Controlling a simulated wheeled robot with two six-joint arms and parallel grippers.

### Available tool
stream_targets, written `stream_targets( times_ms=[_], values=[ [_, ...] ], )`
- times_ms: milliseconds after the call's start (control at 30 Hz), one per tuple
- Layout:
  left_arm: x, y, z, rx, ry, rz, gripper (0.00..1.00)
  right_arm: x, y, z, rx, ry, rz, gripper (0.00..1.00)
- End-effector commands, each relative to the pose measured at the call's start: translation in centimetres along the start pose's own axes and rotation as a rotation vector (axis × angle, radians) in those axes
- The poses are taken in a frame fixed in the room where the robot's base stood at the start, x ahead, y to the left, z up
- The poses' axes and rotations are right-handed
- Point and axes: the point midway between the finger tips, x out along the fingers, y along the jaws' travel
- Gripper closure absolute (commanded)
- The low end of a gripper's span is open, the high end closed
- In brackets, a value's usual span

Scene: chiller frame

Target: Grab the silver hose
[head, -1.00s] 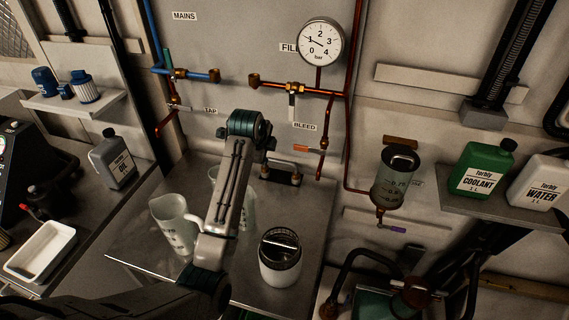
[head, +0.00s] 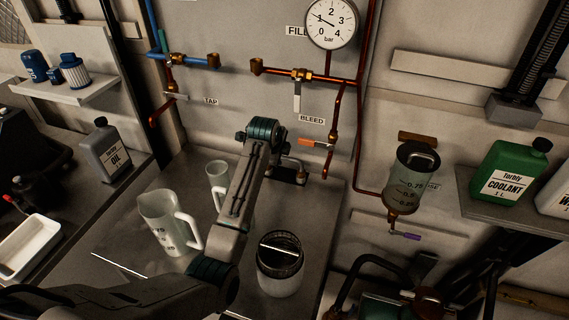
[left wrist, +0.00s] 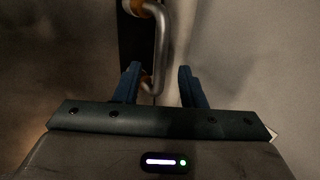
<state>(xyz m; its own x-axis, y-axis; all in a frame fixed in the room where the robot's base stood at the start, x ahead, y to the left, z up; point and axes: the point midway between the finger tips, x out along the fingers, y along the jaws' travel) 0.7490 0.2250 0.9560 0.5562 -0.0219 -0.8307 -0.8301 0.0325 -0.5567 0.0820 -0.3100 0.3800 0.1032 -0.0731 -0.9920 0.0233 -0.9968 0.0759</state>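The silver hose (head: 291,161) is a short, bent metal piece on a black plate at the back of the bench, low by the wall. It also shows in the left wrist view (left wrist: 162,45) with brass-coloured ends, running down towards the left finger. My left gripper (left wrist: 159,72) is open, its two blue fingers apart, with the hose's lower part showing between them nearer the left finger. I cannot tell how deep the hose lies between the fingers. My right gripper is not in view.
A jug (head: 165,225), a beaker (head: 217,178) and a lidded jar (head: 279,284) stand on the bench around my left arm. Copper pipes (head: 336,110) with an orange-handled valve (head: 315,143) run down the wall just right of the hose.

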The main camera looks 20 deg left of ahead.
Motion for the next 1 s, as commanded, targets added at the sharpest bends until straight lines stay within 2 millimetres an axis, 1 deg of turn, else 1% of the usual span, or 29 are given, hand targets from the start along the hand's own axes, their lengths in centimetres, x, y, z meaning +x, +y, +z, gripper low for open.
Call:
stream_targets(
  times_ms=[167, 367, 400, 500, 633, 833, 867, 900, 967, 1000],
  values=[
    [1.0, -0.1, -0.1, 0.000, 0.000, 0.002, 0.63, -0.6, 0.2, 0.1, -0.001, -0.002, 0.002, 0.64],
    [3.4, -0.2, -0.3, 0.000, 0.000, 0.003, 0.63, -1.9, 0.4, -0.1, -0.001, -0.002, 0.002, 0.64],
    [4.0, -0.1, -0.3, 0.000, 0.000, 0.003, 0.63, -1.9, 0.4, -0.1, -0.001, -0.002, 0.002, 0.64],
    [5.0, -0.1, -0.3, 0.000, 0.000, 0.001, 0.63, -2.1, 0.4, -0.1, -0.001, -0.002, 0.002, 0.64],
    [5.6, -0.1, -0.3, 0.000, 0.000, 0.000, 0.63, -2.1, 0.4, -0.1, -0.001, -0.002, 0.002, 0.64],
    [5.7, -0.1, -0.3, 0.000, 0.000, 0.000, 0.63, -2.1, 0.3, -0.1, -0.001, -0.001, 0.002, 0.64],
    [5.7, -0.1, -0.3, 0.000, 0.000, 0.000, 0.65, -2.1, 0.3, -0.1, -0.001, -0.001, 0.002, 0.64],
    [5.7, -0.1, -0.3, 0.000, 0.000, 0.000, 0.73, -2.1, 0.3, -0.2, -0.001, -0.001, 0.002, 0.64],
    [5.7, -0.1, -0.3, 0.000, 0.000, 0.000, 0.85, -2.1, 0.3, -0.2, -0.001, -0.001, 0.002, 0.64],
    [5.7, -0.1, -0.3, 0.000, 0.000, 0.000, 0.93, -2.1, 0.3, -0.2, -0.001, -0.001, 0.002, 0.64]
  ],
)
